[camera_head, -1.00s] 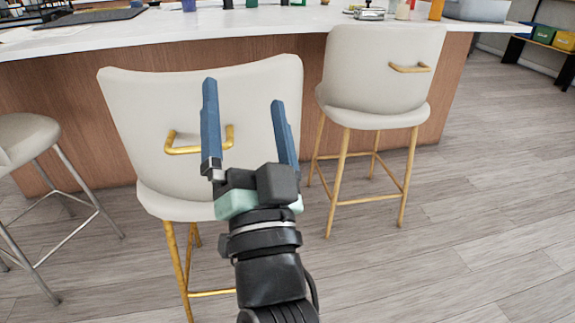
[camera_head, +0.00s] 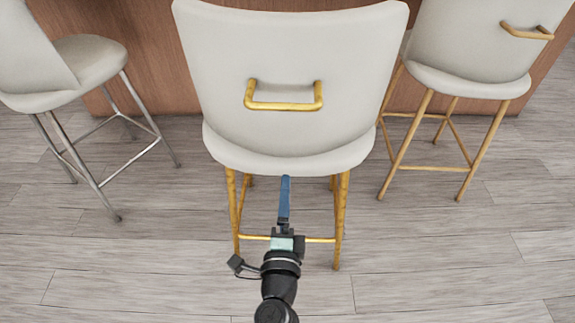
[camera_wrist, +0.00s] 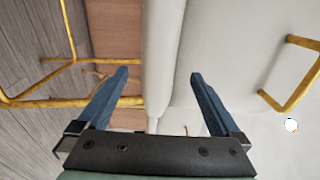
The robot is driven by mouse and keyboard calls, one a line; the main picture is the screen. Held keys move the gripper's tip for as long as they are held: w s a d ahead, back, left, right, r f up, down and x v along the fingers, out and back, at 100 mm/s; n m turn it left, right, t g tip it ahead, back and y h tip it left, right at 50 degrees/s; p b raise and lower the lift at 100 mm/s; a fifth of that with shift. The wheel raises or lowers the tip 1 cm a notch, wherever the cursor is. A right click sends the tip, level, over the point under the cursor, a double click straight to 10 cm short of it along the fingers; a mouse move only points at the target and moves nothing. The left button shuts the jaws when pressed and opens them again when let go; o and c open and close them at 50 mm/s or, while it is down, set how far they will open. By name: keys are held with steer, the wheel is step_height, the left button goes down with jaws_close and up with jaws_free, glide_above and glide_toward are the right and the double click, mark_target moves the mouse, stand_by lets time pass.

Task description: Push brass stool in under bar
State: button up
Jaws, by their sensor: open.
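The brass stool (camera_head: 290,60) stands in the middle of the head view, with a white seat shell, a brass handle (camera_head: 283,105) on its back and brass legs (camera_head: 341,215). Its back faces me. My gripper (camera_head: 285,180) is just below the rear lower edge of the shell in the head view, with one blue finger seen edge-on. In the wrist view my gripper (camera_wrist: 162,80) is open and empty, its two blue fingers on either side of the shell's edge (camera_wrist: 165,60). Contact cannot be told. The brass handle also shows in the wrist view (camera_wrist: 290,75).
The wooden bar front (camera_head: 130,50) stands behind the stools. A silver-legged stool (camera_head: 75,75) is at left, and a stool with wood-coloured legs (camera_head: 470,60) is at right. Grey plank floor (camera_head: 440,270) is clear in front.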

mark_target(287, 170)
steer(key=w, duration=0.3)
steer(key=w+b, duration=0.1)
steer(key=w, duration=0.6)
steer(key=shift+d+b, duration=0.3)
steer(key=shift+c, duration=0.3)
jaws_close()
steer(key=shift+f, duration=0.2)
steer(key=shift+f, duration=0.15)
